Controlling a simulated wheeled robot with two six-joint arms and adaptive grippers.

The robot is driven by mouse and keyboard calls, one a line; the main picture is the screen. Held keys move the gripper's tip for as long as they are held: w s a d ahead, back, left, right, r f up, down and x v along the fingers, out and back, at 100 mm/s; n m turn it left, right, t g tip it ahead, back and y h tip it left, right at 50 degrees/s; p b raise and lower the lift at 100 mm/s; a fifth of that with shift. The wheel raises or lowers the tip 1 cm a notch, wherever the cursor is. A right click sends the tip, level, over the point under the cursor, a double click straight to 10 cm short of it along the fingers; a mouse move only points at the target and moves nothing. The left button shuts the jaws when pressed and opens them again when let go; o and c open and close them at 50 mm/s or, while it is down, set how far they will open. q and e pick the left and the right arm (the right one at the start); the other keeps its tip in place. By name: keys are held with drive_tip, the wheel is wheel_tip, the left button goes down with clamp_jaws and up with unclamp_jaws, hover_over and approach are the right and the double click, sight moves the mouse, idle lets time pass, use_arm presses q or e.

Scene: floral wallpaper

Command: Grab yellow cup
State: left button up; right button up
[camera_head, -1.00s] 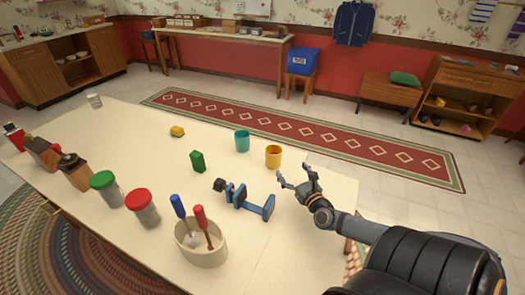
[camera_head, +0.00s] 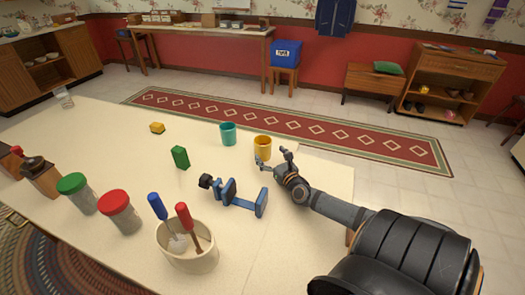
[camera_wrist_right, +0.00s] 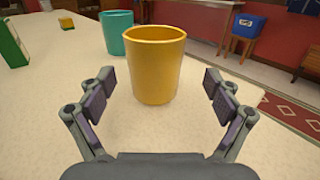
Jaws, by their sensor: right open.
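The yellow cup (camera_head: 263,146) stands upright near the far right part of the cream table. My right gripper (camera_head: 273,160) is open just on the near side of it. In the right wrist view the yellow cup (camera_wrist_right: 155,66) stands straight ahead, centred between the two spread fingers of my right gripper (camera_wrist_right: 156,93) and a little beyond their tips. The gripper is empty. My left gripper is in no view.
A teal cup (camera_head: 228,133) stands just left of the yellow cup. A blue clamp-like tool (camera_head: 238,196) lies left of my right gripper. A green block (camera_head: 180,157), a yellow block (camera_head: 157,128) and a white utensil holder (camera_head: 188,258) stand further left.

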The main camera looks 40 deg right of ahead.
sight(266, 151)
drive_tip(key=x, duration=0.5)
drive_tip(key=shift+w+a+b, duration=0.15)
drive_tip(key=shift+a+b, duration=0.2)
drive_tip(key=shift+b, duration=0.05)
drive_tip(key=shift+r, duration=0.1)
drive_tip(key=shift+c, duration=0.5)
drive_tip(key=c, duration=1.3)
